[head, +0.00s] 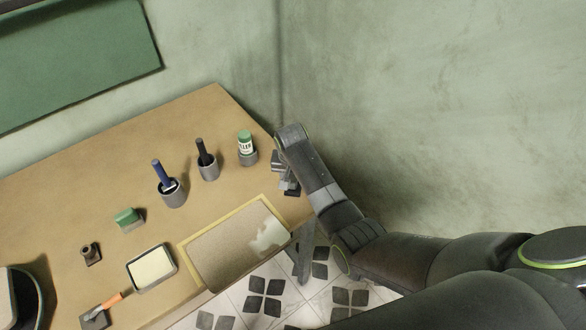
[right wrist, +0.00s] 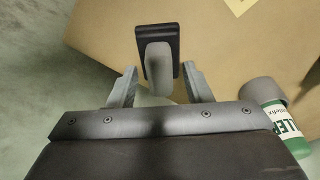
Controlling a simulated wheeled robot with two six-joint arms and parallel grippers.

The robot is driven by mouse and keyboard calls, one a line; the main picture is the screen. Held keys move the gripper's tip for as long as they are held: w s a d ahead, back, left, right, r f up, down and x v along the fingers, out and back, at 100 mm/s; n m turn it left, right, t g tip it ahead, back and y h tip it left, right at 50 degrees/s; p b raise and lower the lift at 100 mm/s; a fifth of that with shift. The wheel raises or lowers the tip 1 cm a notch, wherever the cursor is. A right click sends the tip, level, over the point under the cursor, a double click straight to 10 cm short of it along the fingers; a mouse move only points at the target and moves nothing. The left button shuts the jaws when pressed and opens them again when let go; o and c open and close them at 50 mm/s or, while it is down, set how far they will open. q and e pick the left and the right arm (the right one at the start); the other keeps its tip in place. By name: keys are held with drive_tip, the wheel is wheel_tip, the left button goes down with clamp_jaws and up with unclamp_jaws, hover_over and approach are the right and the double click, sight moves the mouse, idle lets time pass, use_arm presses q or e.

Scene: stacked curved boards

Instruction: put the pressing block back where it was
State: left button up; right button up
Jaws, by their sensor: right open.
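The pressing block, with a dark flat base and a grey handle, stands near the table's right edge in the head view (head: 291,188), partly hidden by my right arm. In the right wrist view the pressing block (right wrist: 158,62) shows its handle between the two fingers. My right gripper (head: 279,164) is at the block with its jaws open. In the right wrist view the gripper's fingers (right wrist: 158,75) stand apart on either side of the handle, with gaps visible. My left gripper is not in view.
A filler bottle (head: 246,141) stands in a grey holder close left of my right gripper. Grey cups hold a black-handled tool (head: 204,155) and a blue-handled tool (head: 163,174). A yellow-edged mat (head: 188,247) lies at the front edge. A cream-filled tray (head: 166,282) sits left of it.

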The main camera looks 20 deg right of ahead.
wheel_tip(320, 180, up, 12)
drive_tip(key=s+a+b, duration=0.1)
drive_tip(key=s, duration=0.1)
drive_tip(key=shift+f, duration=0.15)
idle(0.5)
